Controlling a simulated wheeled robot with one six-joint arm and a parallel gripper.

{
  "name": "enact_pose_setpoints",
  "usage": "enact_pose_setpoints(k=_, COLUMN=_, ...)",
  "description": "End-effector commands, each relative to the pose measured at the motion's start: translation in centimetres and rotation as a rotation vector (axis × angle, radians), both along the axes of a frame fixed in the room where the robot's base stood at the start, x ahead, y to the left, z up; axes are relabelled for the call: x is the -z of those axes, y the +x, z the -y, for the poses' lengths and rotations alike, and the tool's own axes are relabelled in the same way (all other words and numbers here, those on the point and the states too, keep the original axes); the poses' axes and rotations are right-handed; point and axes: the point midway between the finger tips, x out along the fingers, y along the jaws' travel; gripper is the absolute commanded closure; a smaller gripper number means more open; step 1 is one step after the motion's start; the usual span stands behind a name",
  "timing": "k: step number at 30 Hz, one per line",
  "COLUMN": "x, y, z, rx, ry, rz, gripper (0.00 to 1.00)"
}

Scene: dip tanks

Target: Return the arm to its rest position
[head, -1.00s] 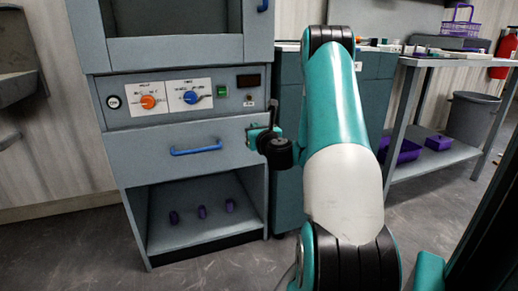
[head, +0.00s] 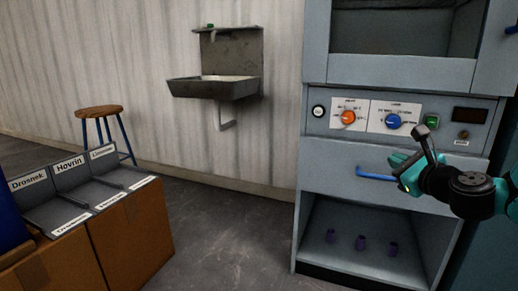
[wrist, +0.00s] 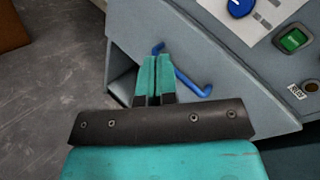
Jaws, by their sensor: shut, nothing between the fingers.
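My gripper (wrist: 152,78) is shut and empty. Its two teal fingers lie side by side in the wrist view. In the head view my gripper (head: 408,188) is at the right, in front of the cabinet's drawer and near the right end of the blue drawer handle (head: 372,174). The handle also shows just beyond the fingertips in the wrist view (wrist: 193,86). I cannot tell whether they touch. Most of my arm is outside the head view.
The grey cabinet (head: 330,205) has an orange knob (head: 348,117), a blue knob (head: 393,121) and an open lower bay with purple objects (head: 361,243). A sink (head: 215,88) hangs on the wall. A stool (head: 100,112) and labelled bins (head: 72,180) stand left. The middle floor is clear.

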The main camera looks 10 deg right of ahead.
Motion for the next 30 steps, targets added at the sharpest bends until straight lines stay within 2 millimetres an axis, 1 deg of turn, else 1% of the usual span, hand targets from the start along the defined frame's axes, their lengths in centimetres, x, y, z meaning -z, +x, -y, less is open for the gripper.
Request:
enact_pose_setpoints(k=1, x=-0.9, y=0.4, z=-4.3, rx=-0.143, ry=-0.131, rz=-0.023, gripper=1.00)
enact_pose_setpoints(k=2, x=-1.0, y=0.4, z=-6.8, rx=-0.232, ry=-0.217, rz=-0.037, gripper=1.00)
enact_pose_setpoints(k=3, x=-1.2, y=0.1, z=-10.0, rx=-0.351, ry=-0.336, rz=-0.050, gripper=1.00)
enact_pose_setpoints(k=5, x=-1.2, y=-1.0, z=-14.8, rx=-0.539, ry=-0.524, rz=-0.061, gripper=1.00)
enact_pose_setpoints(k=6, x=-1.1, y=-2.2, z=-17.8, rx=-0.669, ry=-0.655, rz=-0.060, gripper=1.00)
enact_pose_setpoints(k=8, x=-0.9, y=-4.6, z=-22.0, rx=-0.873, ry=-0.861, rz=-0.042, gripper=1.00)
enact_pose_setpoints(k=9, x=-0.7, y=-6.5, z=-24.3, rx=-1.009, ry=-0.998, rz=-0.020, gripper=1.00)
enact_pose_setpoints(k=11, x=-0.4, y=-9.5, z=-27.0, rx=-1.204, ry=-1.193, rz=0.023, gripper=1.00)
enact_pose_setpoints(k=12, x=-0.2, y=-11.5, z=-28.2, rx=-1.319, ry=-1.305, rz=0.057, gripper=1.00)
enact_pose_setpoints(k=15, x=0.1, y=-15.7, z=-29.8, rx=-1.557, ry=-1.531, rz=0.142, gripper=1.00)
enact_pose_setpoints(k=17, x=0.2, y=-17.9, z=-30.2, rx=-1.680, ry=-1.641, rz=0.195, gripper=1.00)
enact_pose_setpoints(k=18, x=0.1, y=-19.2, z=-30.3, rx=-1.755, ry=-1.706, rz=0.231, gripper=1.00)
enact_pose_setpoints(k=20, x=0.0, y=-21.1, z=-30.3, rx=-1.862, ry=-1.794, rz=0.287, gripper=1.00)
enact_pose_setpoints(k=24, x=-0.4, y=-25.1, z=-29.5, rx=-2.093, ry=-1.964, rz=0.423, gripper=1.00)
enact_pose_setpoints(k=25, x=-0.7, y=-25.8, z=-29.3, rx=-2.134, ry=-1.989, rz=0.448, gripper=1.00)
enact_pose_setpoints(k=26, x=-2.0, y=-25.4, z=-29.2, rx=-2.121, ry=-1.977, rz=0.433, gripper=1.00)
enact_pose_setpoints(k=27, x=-2.9, y=-25.3, z=-29.2, rx=-2.120, ry=-1.972, rz=0.428, gripper=1.00)
enact_pose_setpoints(k=30, x=-4.9, y=-25.3, z=-29.2, rx=-2.118, ry=-1.970, rz=0.427, gripper=1.00)
